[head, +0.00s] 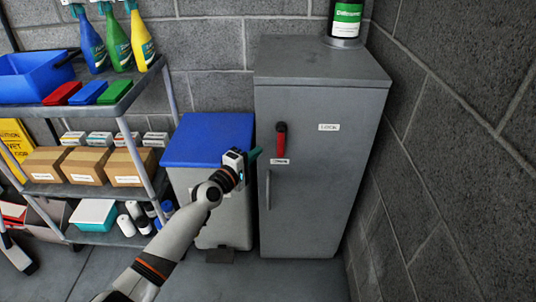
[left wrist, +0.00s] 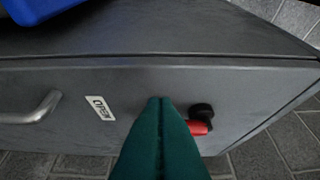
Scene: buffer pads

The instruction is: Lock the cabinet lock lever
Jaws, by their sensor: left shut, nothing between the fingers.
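The grey cabinet (head: 312,215) stands upright against the back wall with its door shut. Its red lock lever (head: 281,144) hangs down from a black pivot (head: 281,126) and points at the OPEN label (head: 280,161). The LOCK label (head: 328,127) is to the right of the pivot. My left gripper (head: 257,154) is shut and empty, just left of the lever in the head view. In the left wrist view its teal fingers (left wrist: 160,100) are together and hide part of the red lever (left wrist: 199,127). I cannot tell whether they touch it.
A vertical door handle (head: 268,190) is below the lever. A blue-lidded bin (head: 208,140) stands close to the cabinet's left, under my left forearm. A shelf rack (head: 125,105) with bottles and boxes is farther left. A block wall (head: 440,150) is at the right.

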